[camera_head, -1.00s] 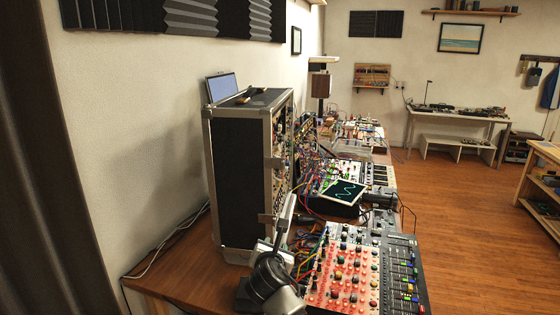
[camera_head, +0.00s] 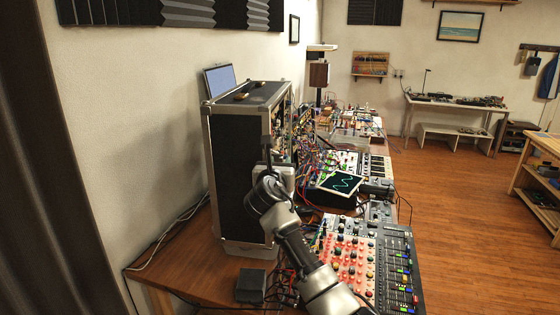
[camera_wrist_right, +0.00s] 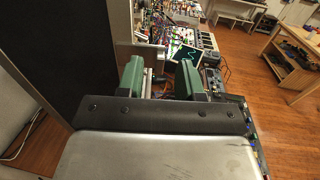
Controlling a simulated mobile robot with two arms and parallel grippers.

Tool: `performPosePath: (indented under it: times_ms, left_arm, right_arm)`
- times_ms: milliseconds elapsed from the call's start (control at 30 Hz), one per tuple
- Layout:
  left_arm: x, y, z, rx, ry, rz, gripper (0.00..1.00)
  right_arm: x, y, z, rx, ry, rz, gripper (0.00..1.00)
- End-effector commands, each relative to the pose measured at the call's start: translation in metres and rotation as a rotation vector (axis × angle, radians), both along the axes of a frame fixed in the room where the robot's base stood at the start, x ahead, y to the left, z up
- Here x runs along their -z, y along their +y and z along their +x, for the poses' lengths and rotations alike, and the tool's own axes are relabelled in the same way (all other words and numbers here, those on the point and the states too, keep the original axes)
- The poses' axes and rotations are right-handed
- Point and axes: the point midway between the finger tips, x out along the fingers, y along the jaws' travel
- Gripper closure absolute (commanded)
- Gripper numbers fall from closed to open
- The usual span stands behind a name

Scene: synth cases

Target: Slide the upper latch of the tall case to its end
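The tall case (camera_head: 236,170) is black with silver metal edges and stands upright on the wooden table; its dark side also fills the left of the right wrist view (camera_wrist_right: 60,45). My right gripper (camera_head: 267,148) is at the case's front edge, around the upper part. In the right wrist view its two green-padded fingers (camera_wrist_right: 160,80) are apart, with a clear gap between them. A small silvery piece (camera_wrist_right: 148,82) shows just beside the left finger; I cannot tell whether it is the latch or edge trim. The upper latch is hidden behind my gripper in the head view. My left gripper is not in view.
A mixer (camera_head: 395,270) with red and black panels lies right of my right arm. A tablet-like screen (camera_head: 340,182) and tangled cables are close behind the gripper. A dark box (camera_head: 251,285) sits at the table's front.

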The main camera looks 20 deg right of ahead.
Motion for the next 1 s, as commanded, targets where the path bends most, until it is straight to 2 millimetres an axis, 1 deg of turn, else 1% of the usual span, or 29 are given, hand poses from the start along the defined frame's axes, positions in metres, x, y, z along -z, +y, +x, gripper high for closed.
performPosePath:
  times_ms: [100, 200, 500, 533, 700, 767, 1000]
  left_arm:
    - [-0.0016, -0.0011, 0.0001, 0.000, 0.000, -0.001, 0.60]
    - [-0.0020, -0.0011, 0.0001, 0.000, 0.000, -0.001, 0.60]
    - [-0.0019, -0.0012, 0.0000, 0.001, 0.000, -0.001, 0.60]
    - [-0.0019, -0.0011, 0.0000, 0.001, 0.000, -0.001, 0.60]
    - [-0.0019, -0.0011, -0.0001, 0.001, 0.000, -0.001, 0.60]
    - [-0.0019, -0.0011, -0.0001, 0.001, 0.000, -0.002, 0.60]
    - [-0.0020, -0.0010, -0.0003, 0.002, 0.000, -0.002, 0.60]
  right_arm:
    - [-0.0004, -0.0044, 0.0088, 0.001, 0.001, 0.000, 0.64]
    - [0.0002, -0.0063, 0.0125, 0.000, 0.001, 0.002, 0.64]
    - [0.0003, -0.0069, 0.0140, -0.001, 0.000, 0.002, 0.64]
    - [0.0003, -0.0069, 0.0140, -0.001, 0.000, 0.002, 0.65]
    - [0.0005, -0.0068, 0.0139, -0.001, 0.000, 0.002, 0.91]
    - [0.0005, -0.0068, 0.0138, -0.001, 0.000, 0.002, 1.00]
    - [0.0006, -0.0068, 0.0138, -0.001, 0.000, 0.001, 1.00]
